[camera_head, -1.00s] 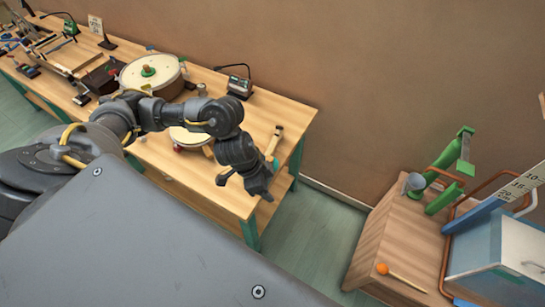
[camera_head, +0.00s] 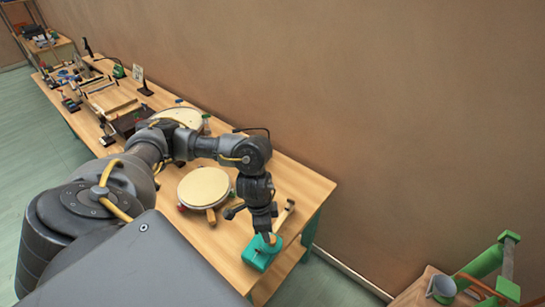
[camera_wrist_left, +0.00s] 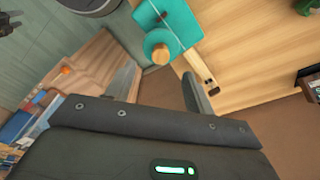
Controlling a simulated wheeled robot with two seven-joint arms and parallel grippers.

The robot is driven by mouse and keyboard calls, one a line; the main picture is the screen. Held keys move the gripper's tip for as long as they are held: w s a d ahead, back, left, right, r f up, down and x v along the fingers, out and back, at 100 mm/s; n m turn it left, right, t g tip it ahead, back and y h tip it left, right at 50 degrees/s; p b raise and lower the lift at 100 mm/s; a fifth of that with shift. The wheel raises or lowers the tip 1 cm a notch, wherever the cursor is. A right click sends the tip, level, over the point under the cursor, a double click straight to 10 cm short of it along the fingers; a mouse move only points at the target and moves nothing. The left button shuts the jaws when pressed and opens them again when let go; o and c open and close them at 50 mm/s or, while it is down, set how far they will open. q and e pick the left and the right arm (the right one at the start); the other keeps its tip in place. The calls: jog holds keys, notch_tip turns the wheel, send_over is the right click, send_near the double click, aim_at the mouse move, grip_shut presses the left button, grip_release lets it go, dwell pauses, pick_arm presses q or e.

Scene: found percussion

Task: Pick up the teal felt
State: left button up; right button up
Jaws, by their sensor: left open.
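The teal felt (camera_head: 258,255) lies near the front right corner of the wooden table, as a flat teal piece with a round wooden knob on it. In the left wrist view the teal felt (camera_wrist_left: 178,18) is at the top, with the wooden knob (camera_wrist_left: 160,54) at its lower side. My left gripper (camera_head: 262,222) is open and points down just above the felt. A dark finger (camera_wrist_left: 196,95) shows below the felt in the wrist view. From the head, the gripper overlaps the felt's far part, so I cannot tell if they touch. My right gripper is not in view.
A pale round drum (camera_head: 204,188) stands left of the gripper. A wooden-handled tool (camera_head: 285,214) lies just right of it, close by. A larger drum is partly behind my arm.

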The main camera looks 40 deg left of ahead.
aim_at(272, 238)
pick_arm(q)
jog(key=f, duration=0.3)
jog(key=shift+w+d+b, duration=0.2)
jog(key=shift+b, duration=0.15)
jog(key=shift+w+f, duration=0.15)
jog(key=shift+f, duration=0.15)
jog(key=f, duration=0.3)
jog(key=w+f, duration=0.1)
jog(key=f, duration=0.1)
jog(key=shift+d+b, duration=0.3)
jog(key=shift+s+r, duration=0.1)
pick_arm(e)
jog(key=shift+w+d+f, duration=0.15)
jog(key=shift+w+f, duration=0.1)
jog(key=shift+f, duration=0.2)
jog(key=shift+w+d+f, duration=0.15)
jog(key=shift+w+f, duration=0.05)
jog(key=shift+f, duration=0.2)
